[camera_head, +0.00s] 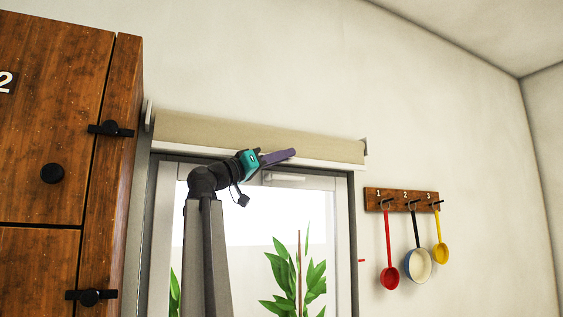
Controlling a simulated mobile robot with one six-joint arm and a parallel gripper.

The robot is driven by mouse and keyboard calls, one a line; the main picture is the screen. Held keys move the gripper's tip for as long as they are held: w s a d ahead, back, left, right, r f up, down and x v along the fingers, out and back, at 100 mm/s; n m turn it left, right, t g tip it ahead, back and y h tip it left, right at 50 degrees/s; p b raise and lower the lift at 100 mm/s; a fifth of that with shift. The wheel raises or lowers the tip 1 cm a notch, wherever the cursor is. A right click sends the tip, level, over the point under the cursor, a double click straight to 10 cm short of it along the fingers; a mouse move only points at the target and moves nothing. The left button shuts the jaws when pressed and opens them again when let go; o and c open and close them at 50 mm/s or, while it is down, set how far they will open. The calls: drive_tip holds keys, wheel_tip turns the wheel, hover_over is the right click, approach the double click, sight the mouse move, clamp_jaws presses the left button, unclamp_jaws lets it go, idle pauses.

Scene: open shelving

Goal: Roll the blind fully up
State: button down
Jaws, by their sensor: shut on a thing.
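The blind (210,131) is a beige roll across the top of the window, held between brackets. A white strip (335,164) runs along its lower edge, and the glass below is uncovered. My gripper (284,156), with purple fingers and a teal body, is raised to the blind's lower edge, near the middle. Its fingers overlap the roll and strip in the picture. It is shut on the blind, but the fingers hide the exact spot held. A pale bar (285,178) shows just below the fingers, at the top of the window.
A brown wooden cabinet (50,120) with black knobs and latches stands close on the left. A wooden rack (375,198) with hanging red, dark and yellow utensils is on the right wall. A plant (283,275) shows through the window. A small red mark (361,260) is beside the frame.

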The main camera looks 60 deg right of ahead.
drive_tip(key=shift+r, duration=0.3)
drive_tip(key=c, duration=2.2)
unclamp_jaws()
drive_tip(key=shift+s+d, duration=0.15)
drive_tip(key=shift+s, duration=0.05)
drive_tip(key=shift+w+a+f, duration=0.25)
drive_tip(key=shift+w, duration=0.1)
drive_tip(key=b+v, duration=0.3)
drive_tip(key=v, duration=1)
drive_tip(key=shift+s+a+b, duration=0.15)
drive_tip(key=shift+a+b, duration=0.1)
drive_tip(key=shift+b, duration=0.1)
